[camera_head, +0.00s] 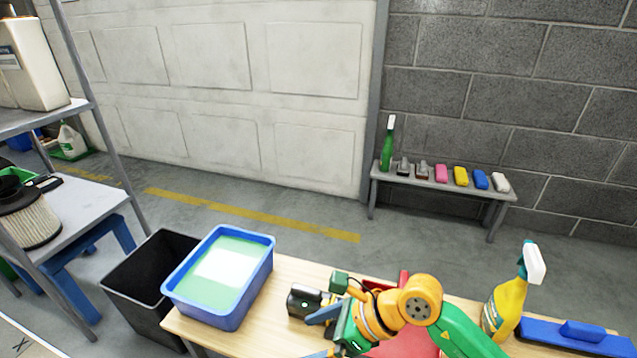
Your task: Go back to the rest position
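My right gripper (318,334) is low in the head view, over the wooden table (262,318). Its two blue fingers stand apart and I see nothing between them. Its green and orange arm comes in from the lower right and bends toward the left. My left gripper is not in view. A black tool (303,301) lies on the table just behind the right gripper, partly hidden by it. I cannot tell whether they touch. Red things (404,277) behind and below the arm are mostly hidden.
A blue tub (225,318) with green liquid stands at the table's left end, beside a black bin (140,285). A yellow spray bottle (507,303) and a blue flat tool (570,336) are right of my arm. A back bench (440,185) holds a green bottle and several coloured blocks.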

